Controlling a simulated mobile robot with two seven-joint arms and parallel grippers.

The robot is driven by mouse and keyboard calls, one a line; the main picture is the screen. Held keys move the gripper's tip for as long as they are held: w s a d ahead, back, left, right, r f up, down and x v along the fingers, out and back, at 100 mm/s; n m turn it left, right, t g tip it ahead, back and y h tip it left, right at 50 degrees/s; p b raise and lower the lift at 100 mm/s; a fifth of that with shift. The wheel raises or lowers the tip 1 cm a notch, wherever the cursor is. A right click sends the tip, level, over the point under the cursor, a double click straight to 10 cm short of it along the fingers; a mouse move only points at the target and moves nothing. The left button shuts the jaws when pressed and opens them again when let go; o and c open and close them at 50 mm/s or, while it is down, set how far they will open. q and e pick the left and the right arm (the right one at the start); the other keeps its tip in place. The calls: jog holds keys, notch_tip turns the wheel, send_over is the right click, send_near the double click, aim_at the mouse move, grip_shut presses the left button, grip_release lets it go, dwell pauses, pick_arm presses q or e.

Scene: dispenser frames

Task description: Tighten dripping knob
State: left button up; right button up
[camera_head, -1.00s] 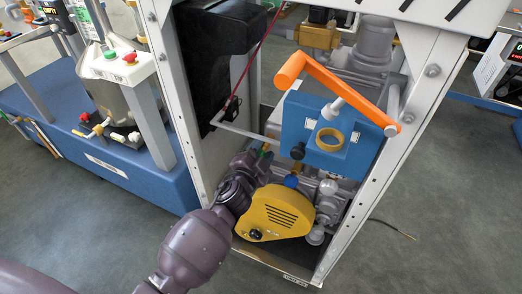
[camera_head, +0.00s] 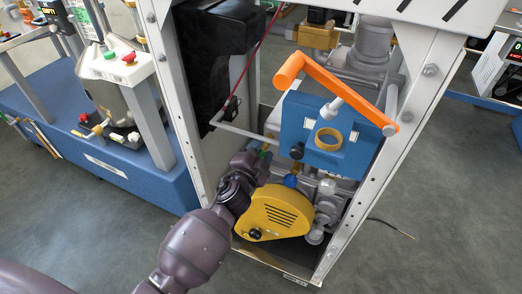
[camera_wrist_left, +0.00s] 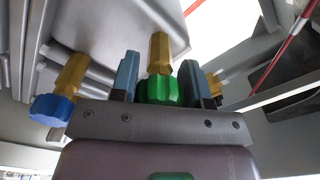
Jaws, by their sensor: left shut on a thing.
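A green ribbed knob (camera_wrist_left: 160,90) on a brass stem (camera_wrist_left: 159,50) sits between the two fingers of my left gripper (camera_wrist_left: 160,68) in the left wrist view. The gripper is shut on this knob. A blue knob (camera_wrist_left: 52,108) on its own brass stem is to the left of the gripper, apart from it; in the head view the blue knob (camera_head: 291,181) shows just above the yellow cover. My left gripper (camera_head: 264,157) reaches inside the frame there, and its fingers are mostly hidden. No drip can be made out. My right gripper is not in view.
A yellow vented cover (camera_head: 275,212) is close to my left wrist. A blue block (camera_head: 330,140) with an orange crank handle (camera_head: 340,90) stands above. White frame posts (camera_head: 172,95) and a black box (camera_head: 215,55) bound the space. Grey floor is open at the right.

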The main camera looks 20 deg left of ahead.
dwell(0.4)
pick_arm(q)
jog(key=o, duration=0.9)
jog(key=s+p, duration=0.1)
jog(key=s, duration=0.9)
jog(key=shift+s+a, duration=0.2)
jog(key=shift+s, duration=0.2)
